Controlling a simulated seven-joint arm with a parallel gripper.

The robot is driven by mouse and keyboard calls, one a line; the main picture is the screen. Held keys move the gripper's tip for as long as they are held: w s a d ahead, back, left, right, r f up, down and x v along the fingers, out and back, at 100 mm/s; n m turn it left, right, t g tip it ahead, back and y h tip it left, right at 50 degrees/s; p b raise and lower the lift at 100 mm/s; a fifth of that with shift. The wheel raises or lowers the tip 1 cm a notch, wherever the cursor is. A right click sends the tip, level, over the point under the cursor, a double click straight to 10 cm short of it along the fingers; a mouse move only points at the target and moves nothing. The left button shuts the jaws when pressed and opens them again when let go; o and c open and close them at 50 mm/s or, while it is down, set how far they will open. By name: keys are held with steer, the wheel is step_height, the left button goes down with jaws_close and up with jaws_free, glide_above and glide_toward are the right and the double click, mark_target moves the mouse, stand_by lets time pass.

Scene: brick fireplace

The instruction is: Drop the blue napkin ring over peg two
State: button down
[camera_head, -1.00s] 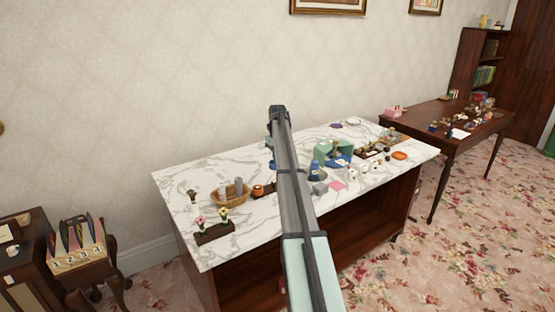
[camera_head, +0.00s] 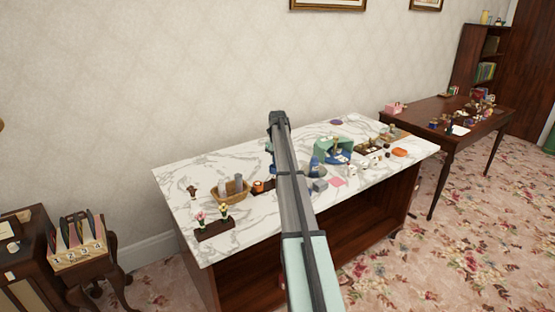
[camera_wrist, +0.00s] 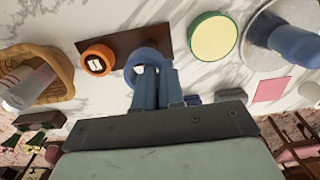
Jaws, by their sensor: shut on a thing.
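The blue napkin ring (camera_wrist: 143,56) is between the two blue-grey fingers of my gripper (camera_wrist: 156,76) in the wrist view. The fingers are shut on its near side. The ring appears over the dark brown peg board (camera_wrist: 124,40). A small white patch shows inside the ring's opening. I cannot tell whether the ring is around a peg or above it. An orange ring (camera_wrist: 97,60) is on the board to the left, with a white label in its middle. In the head view, my arm hides the blue ring and part of the board (camera_head: 267,190).
A wicker basket (camera_wrist: 62,55) with shakers stands left of the board. A green-rimmed yellow disc (camera_wrist: 213,40) and a blue bottle (camera_wrist: 293,42) are to the right. A pink square (camera_wrist: 272,90) lies nearby. A flower planter (camera_head: 214,232) stands at the table's front left.

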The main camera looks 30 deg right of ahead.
steer(key=shift+f, duration=0.95)
steer(key=shift+f, duration=1.25)
stand_by(1.0)
steer(key=c, duration=1.2)
jaws_free()
steer(key=shift+o, duration=0.2)
step_height(320, 180, up, 14)
steer(key=shift+f, duration=0.1)
